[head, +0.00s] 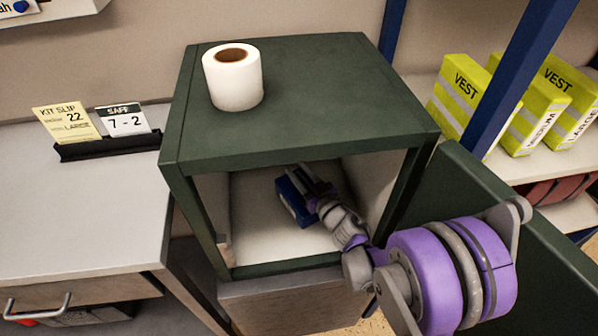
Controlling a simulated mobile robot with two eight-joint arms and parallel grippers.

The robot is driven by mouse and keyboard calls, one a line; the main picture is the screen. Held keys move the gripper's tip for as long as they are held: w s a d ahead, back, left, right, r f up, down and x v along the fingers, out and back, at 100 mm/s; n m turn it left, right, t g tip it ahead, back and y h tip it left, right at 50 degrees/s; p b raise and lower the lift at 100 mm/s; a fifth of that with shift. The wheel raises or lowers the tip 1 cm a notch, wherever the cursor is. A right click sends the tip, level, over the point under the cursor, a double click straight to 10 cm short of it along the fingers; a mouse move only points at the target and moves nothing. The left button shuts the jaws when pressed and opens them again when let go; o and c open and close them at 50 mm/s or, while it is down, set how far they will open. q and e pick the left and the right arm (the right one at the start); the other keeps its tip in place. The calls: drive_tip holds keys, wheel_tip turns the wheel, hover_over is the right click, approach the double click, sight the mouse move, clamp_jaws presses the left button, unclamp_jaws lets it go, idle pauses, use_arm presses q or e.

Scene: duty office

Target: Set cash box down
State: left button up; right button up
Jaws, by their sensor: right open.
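A dark green safe (300,100) stands in the middle with its front open. Its door (515,240) is swung out to the right. A small blue cash box (294,203) is inside, on or just above the pale safe floor; I cannot tell exactly. My right arm reaches in through the opening. My right gripper (303,180) is open at the cash box, with its fingers over the box's right side and hiding part of it. Whether the fingers touch the box is not clear. My left gripper is not in view.
A white paper roll (233,77) stands on top of the safe. A grey desk (80,210) at left holds a black card holder (108,146) with a kit slip and a safe card. Yellow vest packs (458,97) stand on the right shelf, behind a blue post (520,75).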

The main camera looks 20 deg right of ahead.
drive_tip(key=s+d+m+g+h, duration=0.1)
drive_tip(key=s+g+h, duration=0.1)
drive_tip(key=s, duration=0.3)
drive_tip(key=s+d+m+g+h, duration=0.1)
drive_tip(key=s+m+g+h, duration=0.1)
drive_tip(key=s, duration=0.3)
drive_tip(key=s+d+f+m+g+h, duration=0.1)
drive_tip(key=s+h, duration=0.1)
drive_tip(key=s, duration=0.3)
drive_tip(key=shift+s+d+m+g+h, duration=0.3)
drive_tip(key=shift+s+d+g+h, duration=0.05)
drive_tip(key=shift+g+h, duration=0.05)
drive_tip(key=s+a+f+g, duration=0.1)
drive_tip(key=s, duration=0.1)
drive_tip(key=s+a+f+g+y, duration=0.1)
drive_tip(key=s+a+g, duration=0.1)
drive_tip(key=s+a+f+n+g, duration=0.1)
drive_tip(key=s+a, duration=0.1)
drive_tip(key=s, duration=0.1)
drive_tip(key=shift+f+y, duration=0.3)
drive_tip(key=shift+y, duration=0.1)
drive_tip(key=s+a+f+n+g+y, duration=0.1)
drive_tip(key=s+a+n+g+y, duration=0.1)
drive_tip(key=s+a, duration=0.3)
drive_tip(key=shift+s+a+f+g, duration=0.2)
drive_tip(key=shift+s+g, duration=0.6)
drive_tip(key=shift+s, duration=0.3)
drive_tip(key=shift+d, duration=0.1)
